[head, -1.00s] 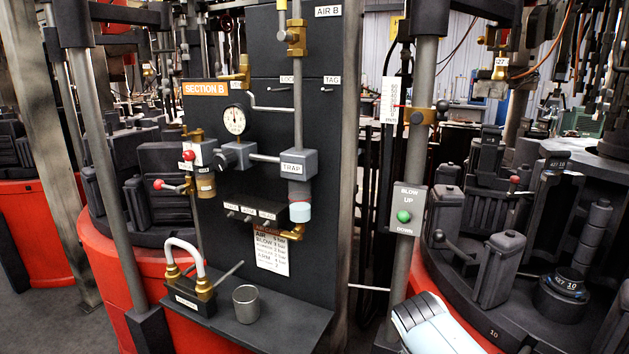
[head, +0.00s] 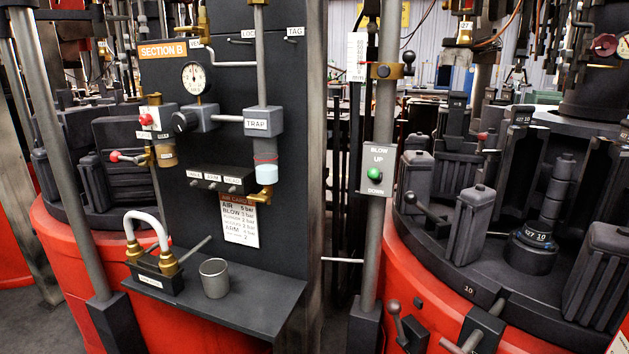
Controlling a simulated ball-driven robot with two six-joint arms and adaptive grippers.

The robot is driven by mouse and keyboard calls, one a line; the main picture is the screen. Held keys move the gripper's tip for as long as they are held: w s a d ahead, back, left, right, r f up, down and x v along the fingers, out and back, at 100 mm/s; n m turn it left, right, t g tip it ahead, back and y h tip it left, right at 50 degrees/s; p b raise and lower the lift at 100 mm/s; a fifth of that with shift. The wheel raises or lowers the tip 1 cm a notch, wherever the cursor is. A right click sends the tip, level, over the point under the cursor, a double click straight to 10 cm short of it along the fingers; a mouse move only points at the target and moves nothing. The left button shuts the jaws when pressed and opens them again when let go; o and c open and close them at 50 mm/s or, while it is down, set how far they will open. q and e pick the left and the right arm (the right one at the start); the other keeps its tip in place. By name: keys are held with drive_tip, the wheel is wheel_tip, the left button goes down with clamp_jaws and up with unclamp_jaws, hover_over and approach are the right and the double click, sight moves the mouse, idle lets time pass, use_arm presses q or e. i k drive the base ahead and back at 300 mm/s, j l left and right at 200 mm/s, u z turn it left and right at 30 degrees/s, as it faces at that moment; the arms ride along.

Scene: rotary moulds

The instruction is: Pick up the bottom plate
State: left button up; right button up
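No part in view is clearly marked as the bottom plate. A dark round piece with a pale label ending in 10 (head: 537,236) sits at the foot of a stepped dark post on the right machine; I cannot tell whether it is the bottom plate. Dark ribbed mould halves stand apart on either side of it, one on the left (head: 473,222) and one on the right (head: 597,277). Neither of my grippers is in view.
The right machine's red drum (head: 420,262) has levers at its front. A post with a BLOW UP/DOWN box (head: 376,172) stands left of it. Further left, the SECTION B panel has a shelf (head: 255,297) holding a metal cup (head: 214,278) and a hose fitting (head: 154,268).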

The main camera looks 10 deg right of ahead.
sight(536, 233)
drive_tip(key=z, duration=1.35)
